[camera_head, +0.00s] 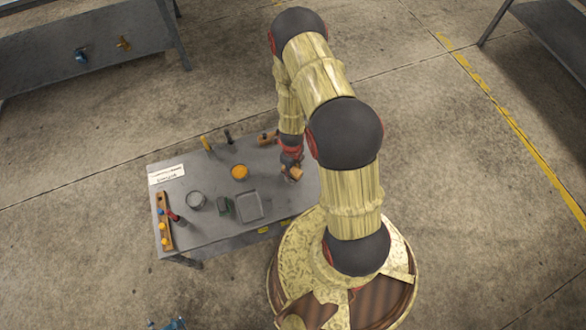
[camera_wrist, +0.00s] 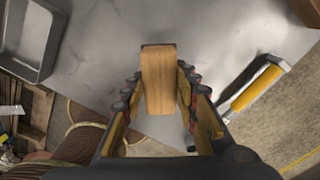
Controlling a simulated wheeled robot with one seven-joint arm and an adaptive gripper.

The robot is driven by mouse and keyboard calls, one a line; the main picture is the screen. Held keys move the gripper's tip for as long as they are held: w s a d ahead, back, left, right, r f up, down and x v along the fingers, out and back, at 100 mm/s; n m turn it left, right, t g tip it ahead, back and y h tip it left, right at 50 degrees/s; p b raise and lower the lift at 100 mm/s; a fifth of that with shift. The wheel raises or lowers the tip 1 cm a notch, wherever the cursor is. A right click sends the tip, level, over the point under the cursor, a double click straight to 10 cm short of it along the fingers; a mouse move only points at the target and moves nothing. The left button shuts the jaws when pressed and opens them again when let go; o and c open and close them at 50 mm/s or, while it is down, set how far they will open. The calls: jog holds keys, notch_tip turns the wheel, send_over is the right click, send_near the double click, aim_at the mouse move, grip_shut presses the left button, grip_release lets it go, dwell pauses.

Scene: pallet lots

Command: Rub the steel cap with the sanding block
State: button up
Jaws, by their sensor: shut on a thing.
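The sanding block, a plain wooden block with a dark far edge (camera_wrist: 159,80), stands between the fingers of my gripper (camera_wrist: 158,100) in the wrist view. My gripper is shut on it. In the head view the block (camera_head: 296,174) shows as a small tan shape at the end of my arm, over the right part of the grey table (camera_head: 215,226). A round grey metal-looking piece (camera_head: 196,201) stands on the left part of the table, apart from my gripper. It may be the steel cap, but I cannot tell for sure.
A square grey tray (camera_head: 249,206) lies left of my gripper, with a small dark green item (camera_head: 225,206) beside it. An orange round item (camera_head: 240,172) is behind. A wooden rack (camera_head: 165,222) stands at the left edge. A yellow-handled tool (camera_wrist: 255,90) shows in the wrist view.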

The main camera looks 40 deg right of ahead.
jog(key=shift+s+a, duration=0.2)
jog(key=shift+a, duration=0.3)
jog(key=shift+d, duration=0.1)
jog(key=shift+w+d+p, duration=0.25)
jog(key=shift+d+p, duration=0.3)
jog(key=shift+d, duration=0.25)
jog(key=shift+a, duration=0.2)
jog(key=shift+s+a+f+b, duration=0.1)
jog(key=shift+s+a+b, duration=0.05)
jog(key=shift+a+b, duration=0.45)
jog(key=shift+s+a, duration=0.1)
jog(key=shift+s, duration=0.05)
